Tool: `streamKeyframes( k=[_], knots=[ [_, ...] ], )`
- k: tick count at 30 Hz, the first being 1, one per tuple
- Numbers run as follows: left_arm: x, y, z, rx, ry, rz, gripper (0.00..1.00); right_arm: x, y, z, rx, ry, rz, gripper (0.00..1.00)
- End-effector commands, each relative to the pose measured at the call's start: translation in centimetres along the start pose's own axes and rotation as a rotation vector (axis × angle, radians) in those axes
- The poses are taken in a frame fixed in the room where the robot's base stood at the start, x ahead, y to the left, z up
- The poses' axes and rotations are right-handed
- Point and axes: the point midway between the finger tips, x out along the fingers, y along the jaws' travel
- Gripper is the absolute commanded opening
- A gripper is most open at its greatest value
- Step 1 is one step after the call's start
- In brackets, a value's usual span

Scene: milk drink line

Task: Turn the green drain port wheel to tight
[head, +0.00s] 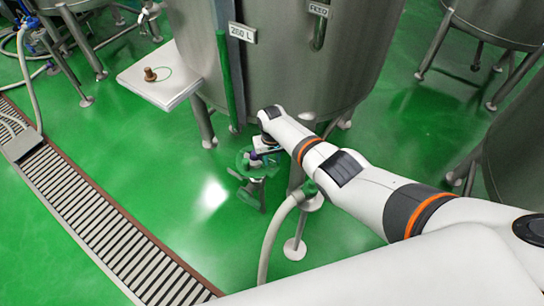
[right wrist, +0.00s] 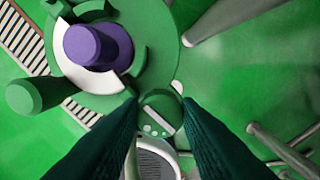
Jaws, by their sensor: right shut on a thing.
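The green drain port wheel (head: 243,161) sits low under the large steel tank, on a valve near the floor. In the right wrist view it is a green disc (right wrist: 165,35) with a purple hub (right wrist: 97,46), a white arc and a stubby green knob (right wrist: 28,97) at the left. My right gripper (head: 264,150) is at the wheel and partly covers it in the head view. In the wrist view its dark fingers (right wrist: 160,103) close in on a green knob of the wheel (right wrist: 160,108) at bottom middle. My left gripper is not in view.
The steel tank (head: 275,60) and its legs stand close behind the wheel. A pale hose (head: 270,240) with a green coupling (head: 308,189) is just right of the valve. A white side shelf (head: 165,85) is at upper left, and a floor drain grate (head: 95,215) runs along the left.

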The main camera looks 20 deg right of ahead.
Motion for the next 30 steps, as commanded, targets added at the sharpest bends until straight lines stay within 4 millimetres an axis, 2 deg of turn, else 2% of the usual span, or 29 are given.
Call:
streamKeyframes(
  k=[9, 22, 23, 24, 27, 30],
  knots=[
    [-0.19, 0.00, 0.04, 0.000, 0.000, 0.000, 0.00, -0.11, -0.03, 0.11, 0.080, -0.002, 0.000, 0.07],
    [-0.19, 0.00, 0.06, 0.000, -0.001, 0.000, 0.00, -0.12, -0.04, 0.14, 0.089, -0.003, 0.000, 0.07],
    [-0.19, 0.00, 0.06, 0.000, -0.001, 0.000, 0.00, -0.13, -0.04, 0.15, 0.089, -0.004, 0.000, 0.33],
    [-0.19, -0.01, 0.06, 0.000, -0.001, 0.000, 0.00, -0.12, -0.04, 0.14, 0.089, -0.004, 0.000, 0.40],
    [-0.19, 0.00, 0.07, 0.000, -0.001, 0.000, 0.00, -0.10, -0.04, 0.12, 0.088, -0.003, 0.000, 0.52],
    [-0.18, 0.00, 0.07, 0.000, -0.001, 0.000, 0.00, -0.07, -0.04, 0.09, 0.087, -0.002, 0.000, 0.52]
  ],
)
